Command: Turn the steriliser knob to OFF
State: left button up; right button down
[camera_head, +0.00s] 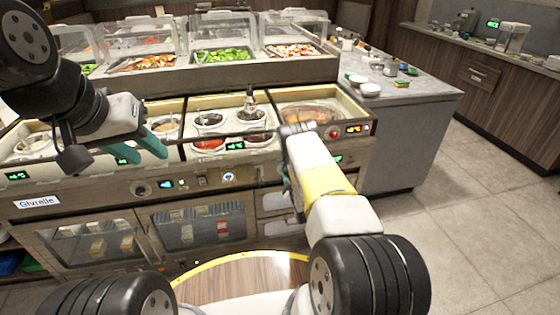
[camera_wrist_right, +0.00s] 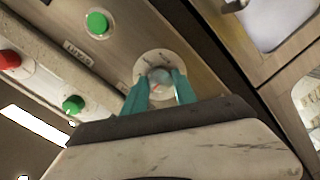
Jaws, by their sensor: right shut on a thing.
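The steriliser knob (camera_wrist_right: 160,76) is a small round knob on a pale dial plate, on the counter's front panel in the right wrist view. My right gripper (camera_wrist_right: 160,86) is shut on it, with one teal finger on each side. The dial's markings are too small and partly covered to read, so I cannot tell its setting. In the head view, my right arm hides the knob. My left gripper (camera_head: 150,148) is raised at the left in front of the counter, its teal fingers apart and nothing between them.
Green buttons (camera_wrist_right: 97,22) and a red button (camera_wrist_right: 9,60) sit near the knob. Sauce wells (camera_head: 208,121) line the counter top behind the front panel. Glass-fronted cabinets (camera_head: 205,225) are below. A grey side counter (camera_head: 415,98) stands at right, with open floor beyond it.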

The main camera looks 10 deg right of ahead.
dwell(0.4)
jog(key=c, duration=1)
grip_release()
jog(key=s, duration=0.8)
jog(key=shift+r, duration=0.25)
